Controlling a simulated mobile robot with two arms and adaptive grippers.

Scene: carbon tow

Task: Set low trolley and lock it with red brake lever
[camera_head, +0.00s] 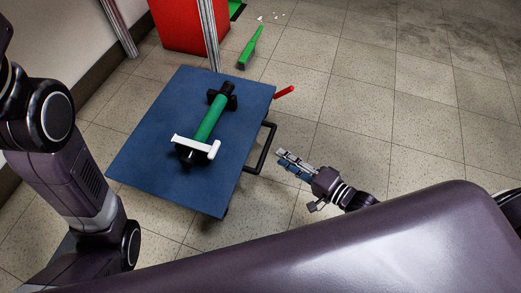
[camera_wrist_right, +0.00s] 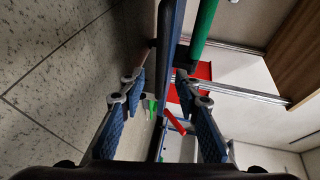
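The low trolley (camera_head: 150,165) has a blue deck and stands on the floor in the head view. A green roll (camera_head: 211,119) lies on black supports on it, with a white bar (camera_head: 206,146) across the near end. The red brake lever (camera_head: 284,92) sticks out at the deck's far right corner and shows in the right wrist view (camera_wrist_right: 174,121). A black handle (camera_head: 265,150) is on the deck's right side. My right gripper (camera_head: 283,161) is right of this handle, apart from it in the head view. Its fingers (camera_wrist_right: 160,95) are spread and empty. My left gripper is out of view.
A red cabinet (camera_head: 188,22) and a metal post (camera_head: 209,35) stand behind the trolley. A green tool-like object (camera_head: 251,48) and white scraps (camera_head: 272,18) lie on the floor beyond. The tiled floor at right is clear.

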